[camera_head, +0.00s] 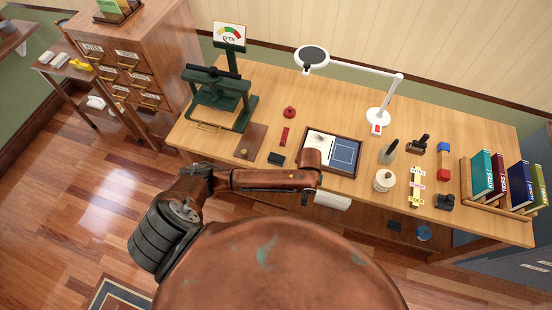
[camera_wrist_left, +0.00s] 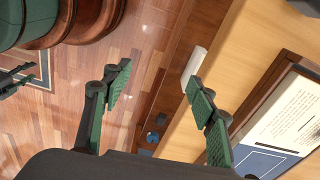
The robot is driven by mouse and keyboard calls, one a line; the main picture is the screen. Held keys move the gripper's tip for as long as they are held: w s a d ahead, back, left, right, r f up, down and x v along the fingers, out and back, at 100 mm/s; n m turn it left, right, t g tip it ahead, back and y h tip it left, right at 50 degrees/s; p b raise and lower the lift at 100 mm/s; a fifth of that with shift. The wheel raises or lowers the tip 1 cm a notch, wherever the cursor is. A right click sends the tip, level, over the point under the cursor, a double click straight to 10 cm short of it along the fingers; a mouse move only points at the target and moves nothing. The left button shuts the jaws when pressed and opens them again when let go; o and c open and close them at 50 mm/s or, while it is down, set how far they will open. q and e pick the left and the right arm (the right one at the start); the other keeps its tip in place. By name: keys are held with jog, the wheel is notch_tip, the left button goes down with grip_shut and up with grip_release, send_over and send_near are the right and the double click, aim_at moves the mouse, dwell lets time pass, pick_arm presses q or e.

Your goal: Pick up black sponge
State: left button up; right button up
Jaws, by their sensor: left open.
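A small dark block (camera_head: 276,158) lies on the table left of the framed tray; it may be the black sponge, but its material is unclear. A flat dark square (camera_head: 394,225) also shows low under the table's front edge. My left arm comes in from the left in the head view and ends in front of the tray; its gripper is mostly hidden there. In the left wrist view my left gripper (camera_wrist_left: 160,92) is open and empty, its green-padded fingers apart over the floor and table edge. The dark block is not seen there.
The wooden table (camera_head: 230,165) holds a green press (camera_head: 218,100), a framed tray (camera_head: 352,170), a white lamp (camera_head: 378,115), a cream jar (camera_head: 383,181) and a book rack (camera_head: 490,200). A white roll (camera_head: 332,201) sits at the front edge. A red block (camera_head: 284,136) lies near the dark block.

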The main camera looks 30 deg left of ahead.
aim_at(278, 158)
pick_arm(q)
jog(key=w+a+r+y, duration=0.1)
jog(key=w+a+r, duration=0.1)
jog(key=a, duration=0.3)
jog(key=w+a+r+m+y, duration=0.1)
jog(key=w+a+r+y, duration=0.1)
jog(key=a, duration=0.3)
jog(key=w+a+r+g+y, duration=0.1)
jog(key=w+a+r+y, duration=0.1)
jog(key=w+a, duration=0.2)
jog(key=shift+w+a+r+m, duration=0.3)
jog(key=shift+a+r, duration=0.1)
jog(key=shift+a, duration=0.15)
jog(key=x, duration=0.7)
jog(key=shift+s+a+f, duration=0.2)
jog(key=shift+s+a, duration=0.05)
jog(key=shift+s, duration=0.05)
jog(key=c, duration=1.2)
